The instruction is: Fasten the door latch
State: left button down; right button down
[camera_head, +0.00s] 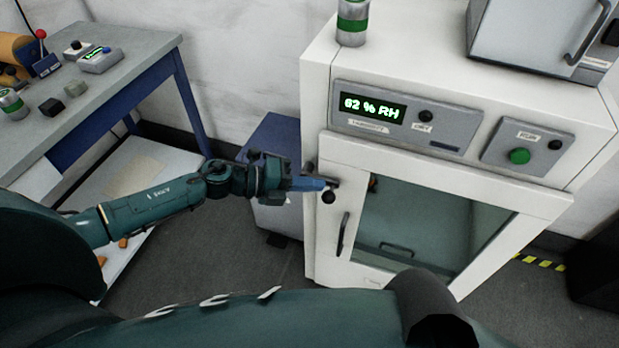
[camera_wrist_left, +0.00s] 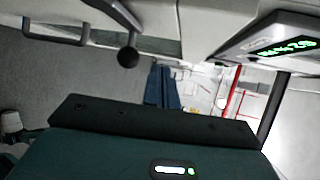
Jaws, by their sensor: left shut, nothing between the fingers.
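The white cabinet's door (camera_head: 338,255) has a glass window and appears closed against the frame. The dark latch with a black ball knob (camera_head: 328,197) sits at the door's upper left corner. My left gripper (camera_head: 318,184) is shut and empty, its blue fingers at the latch, just above and left of the knob. The fingers partly hide the latch, so its exact angle is hard to read. In the left wrist view the knob (camera_wrist_left: 128,57) hangs on its arm beside the blue fingertips (camera_wrist_left: 163,88); I cannot tell whether they touch. My right gripper is out of view.
A dark bar handle (camera_head: 343,234) stands out from the door below the latch. A workbench (camera_head: 130,75) with small devices is at the upper left.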

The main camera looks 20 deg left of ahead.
pick_arm(q)
jog(key=shift+d+f, duration=1)
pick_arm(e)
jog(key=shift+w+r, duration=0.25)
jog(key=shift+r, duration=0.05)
pick_arm(q)
jog(key=shift+f, duration=0.1)
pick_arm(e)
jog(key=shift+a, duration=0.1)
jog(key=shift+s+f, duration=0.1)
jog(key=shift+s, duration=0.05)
